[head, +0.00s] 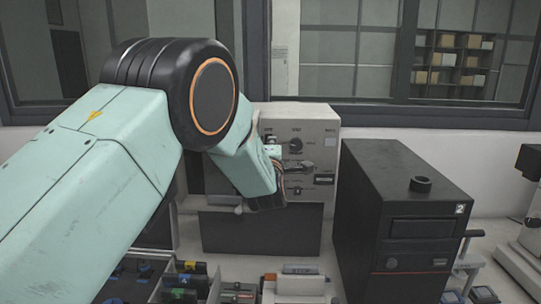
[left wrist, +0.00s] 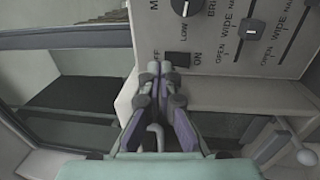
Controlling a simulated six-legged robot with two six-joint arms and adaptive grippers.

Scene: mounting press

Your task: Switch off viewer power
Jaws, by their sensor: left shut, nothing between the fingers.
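The viewer is a light grey box with a control panel (head: 318,142) that stands behind my left arm in the head view. In the left wrist view its panel (left wrist: 225,68) fills the upper right, with a dark power switch (left wrist: 178,58) between the labels OFF and ON. My left gripper (left wrist: 165,68) is shut and empty, its fingertips together at the lower left of this switch and partly over the OFF label. I cannot tell whether they touch it. In the head view the left gripper (head: 276,166) is at the panel's left side, its fingertips hard to make out.
Knobs and sliders (left wrist: 250,33) lie on the panel near the switch. A black machine (head: 400,225) stands right of the viewer. Trays with small parts (head: 190,285) and a light block (head: 300,285) sit in front. A window (head: 350,50) is behind.

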